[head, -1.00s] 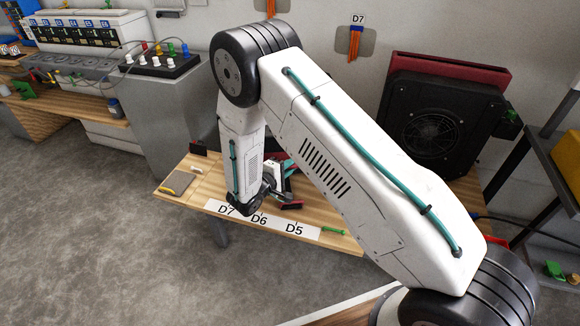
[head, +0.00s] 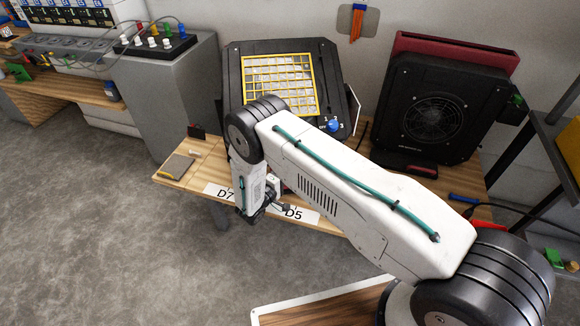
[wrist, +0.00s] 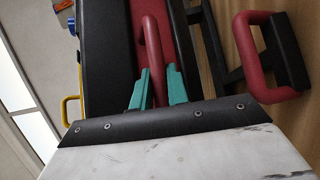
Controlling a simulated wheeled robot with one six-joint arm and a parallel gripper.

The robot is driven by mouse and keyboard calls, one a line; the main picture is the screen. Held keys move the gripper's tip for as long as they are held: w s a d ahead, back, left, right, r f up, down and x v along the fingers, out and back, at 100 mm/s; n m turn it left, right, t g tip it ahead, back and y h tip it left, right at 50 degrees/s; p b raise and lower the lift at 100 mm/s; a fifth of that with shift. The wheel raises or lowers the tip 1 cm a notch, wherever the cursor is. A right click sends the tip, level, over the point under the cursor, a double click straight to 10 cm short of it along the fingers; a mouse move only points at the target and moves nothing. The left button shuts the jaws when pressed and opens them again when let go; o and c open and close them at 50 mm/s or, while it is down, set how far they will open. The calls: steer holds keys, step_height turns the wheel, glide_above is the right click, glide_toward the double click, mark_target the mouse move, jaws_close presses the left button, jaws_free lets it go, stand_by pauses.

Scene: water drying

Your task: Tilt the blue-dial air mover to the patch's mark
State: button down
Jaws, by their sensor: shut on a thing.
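The blue-dial air mover is a black housing (head: 235,75) with a yellow grille and a blue dial (head: 333,125) at its lower right corner. It shows above my arm in the head view, its face tipped upward, and my arm hides its lower part. In the wrist view my gripper (wrist: 158,92) has its teal fingers closed around a red handle (wrist: 151,45) beside a red and black body. In the head view the grasp is hidden behind my arm. The label strip on the bench edge shows D7 and D5 (head: 293,213); my wrist covers its middle.
A second black air mover (head: 433,115) with a red back stands at the right of the wooden bench (head: 178,165). A notepad (head: 174,167) lies at the bench's left end. A grey cabinet (head: 170,95) stands behind left.

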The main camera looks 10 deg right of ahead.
steer(key=shift+w+d+f, duration=0.1)
steer(key=shift+w+f, duration=0.4)
steer(key=shift+f, duration=0.3)
steer(key=shift+w+f, duration=0.5)
steer(key=shift+f, duration=0.3)
steer(key=c, duration=1.4)
jaws_free()
steer(key=shift+o, duration=0.2)
steer(key=v, duration=0.8)
steer(key=shift+w, duration=0.1)
